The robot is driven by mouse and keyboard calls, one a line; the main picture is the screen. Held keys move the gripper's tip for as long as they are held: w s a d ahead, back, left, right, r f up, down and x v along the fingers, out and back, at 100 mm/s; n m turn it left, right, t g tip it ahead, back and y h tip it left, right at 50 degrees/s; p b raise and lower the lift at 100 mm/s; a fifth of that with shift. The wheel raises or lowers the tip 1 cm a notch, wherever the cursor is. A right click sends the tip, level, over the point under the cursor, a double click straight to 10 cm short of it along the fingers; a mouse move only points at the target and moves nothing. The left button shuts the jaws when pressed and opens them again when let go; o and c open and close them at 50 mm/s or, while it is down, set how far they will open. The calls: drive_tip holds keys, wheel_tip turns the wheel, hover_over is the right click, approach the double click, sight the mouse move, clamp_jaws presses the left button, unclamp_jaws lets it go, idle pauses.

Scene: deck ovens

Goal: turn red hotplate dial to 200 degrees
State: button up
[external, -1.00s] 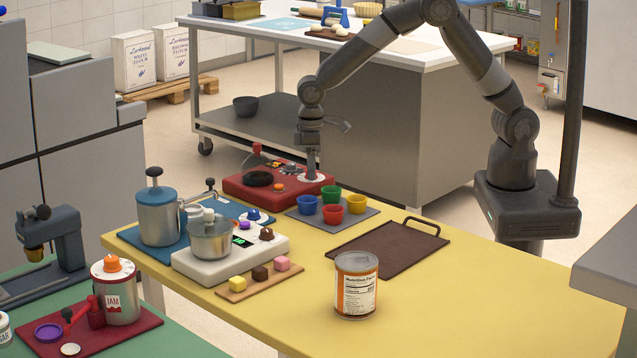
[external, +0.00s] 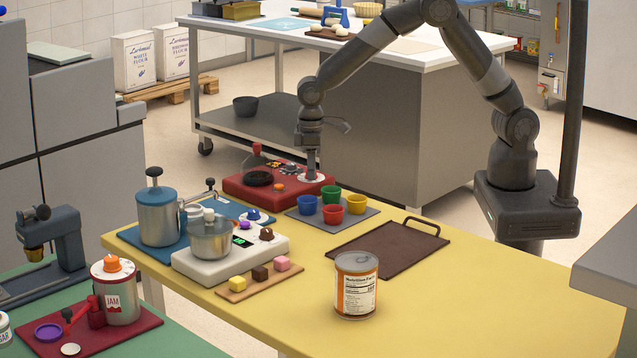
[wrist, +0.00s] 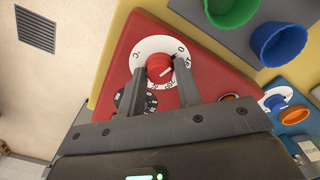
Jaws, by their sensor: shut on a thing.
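The red hotplate (external: 240,190) stands at the far end of the yellow table. In the wrist view its red body (wrist: 200,50) fills the middle. The red dial (wrist: 160,68) sits on a white round scale with dark marks, some hidden by the fingers. My gripper (wrist: 161,72) points down at the dial, with one finger on each side of it, shut on it. In the external view my gripper (external: 312,175) hides the dial, and part of the white scale shows around its tips. I cannot read the dial's setting.
Green (external: 331,194), blue, red and yellow cups stand on a grey mat just in front of the hotplate. A can (external: 356,285) stands at the front. The table's right side is clear.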

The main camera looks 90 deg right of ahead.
drive_tip(key=shift+m, duration=0.3)
drive_tip(key=m, duration=0.4)
drive_tip(key=shift+m, duration=0.3)
drive_tip(key=m, duration=1)
drive_tip(key=shift+m, duration=0.4)
drive_tip(key=m, duration=0.5)
drive_tip(key=shift+m, duration=0.3)
drive_tip(key=o, duration=1)
drive_tip(key=shift+c, duration=0.2)
